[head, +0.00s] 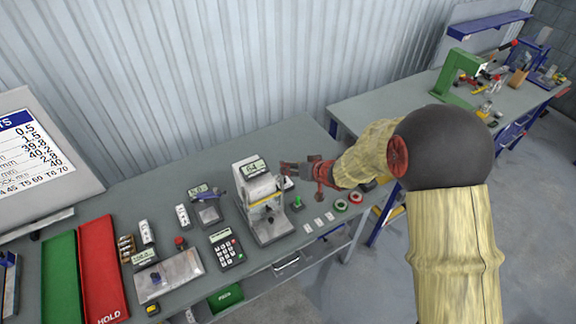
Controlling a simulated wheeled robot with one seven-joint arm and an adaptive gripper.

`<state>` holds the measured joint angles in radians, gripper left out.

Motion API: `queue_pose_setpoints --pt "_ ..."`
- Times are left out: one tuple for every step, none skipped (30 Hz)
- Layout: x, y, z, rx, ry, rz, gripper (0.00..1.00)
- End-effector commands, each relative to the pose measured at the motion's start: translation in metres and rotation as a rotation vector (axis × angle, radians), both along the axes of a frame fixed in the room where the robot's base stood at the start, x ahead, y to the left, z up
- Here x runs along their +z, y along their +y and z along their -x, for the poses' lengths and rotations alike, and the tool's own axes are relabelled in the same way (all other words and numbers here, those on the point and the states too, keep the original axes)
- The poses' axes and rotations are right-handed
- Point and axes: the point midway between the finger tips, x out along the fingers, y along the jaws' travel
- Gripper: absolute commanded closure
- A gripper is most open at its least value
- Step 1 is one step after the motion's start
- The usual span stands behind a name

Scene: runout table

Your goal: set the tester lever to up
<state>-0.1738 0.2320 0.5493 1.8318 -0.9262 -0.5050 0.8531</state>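The tester (265,205) is a grey upright bench device with a small display on its head. It stands near the middle of the near table. A yellow part shows on its front. Its lever cannot be clearly made out. My gripper (287,169), red and dark, is at the tester's upper right, with its fingers pointing left towards the head. It is too small to tell whether the fingers are open or touch the tester. A small white part shows just below the fingers.
A keypad device (227,249), a metal plate (168,275) and red (102,270) and green (60,278) trays lie left of the tester. A green-topped button (297,203) and tape rings (341,205) lie to its right. A corrugated wall (200,80) stands behind.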

Motion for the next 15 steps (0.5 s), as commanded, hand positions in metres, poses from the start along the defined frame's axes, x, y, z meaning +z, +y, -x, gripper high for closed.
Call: queue_pose_setpoints --pt "0.008 -0.006 0.006 -0.001 -0.002 0.000 0.57" --pt "0.012 -0.009 0.010 -0.001 -0.003 0.000 0.57" --pt "0.017 -0.013 0.015 -0.002 -0.002 0.000 0.57" --pt "0.020 -0.016 0.018 -0.002 -0.002 0.000 0.57" --pt "0.023 -0.019 0.022 -0.001 -0.002 0.000 0.57" --pt "0.027 -0.022 0.025 -0.001 -0.002 0.000 0.57" --pt "0.029 -0.024 0.028 -0.001 -0.002 0.000 0.57" --pt "0.032 -0.026 0.031 -0.001 -0.002 0.000 0.57" --pt "0.035 -0.028 0.033 -0.001 -0.002 0.000 0.57" --pt "0.036 -0.030 0.035 -0.001 -0.001 0.000 0.57" --pt "0.037 -0.031 0.037 -0.002 0.000 0.000 0.57" --pt "0.038 -0.032 0.038 -0.001 0.000 0.000 0.57" --pt "0.039 -0.033 0.039 -0.001 0.000 0.001 0.57" --pt "0.040 -0.033 0.040 -0.001 -0.001 0.000 0.57" --pt "0.041 -0.033 0.041 0.001 -0.001 0.001 0.57"
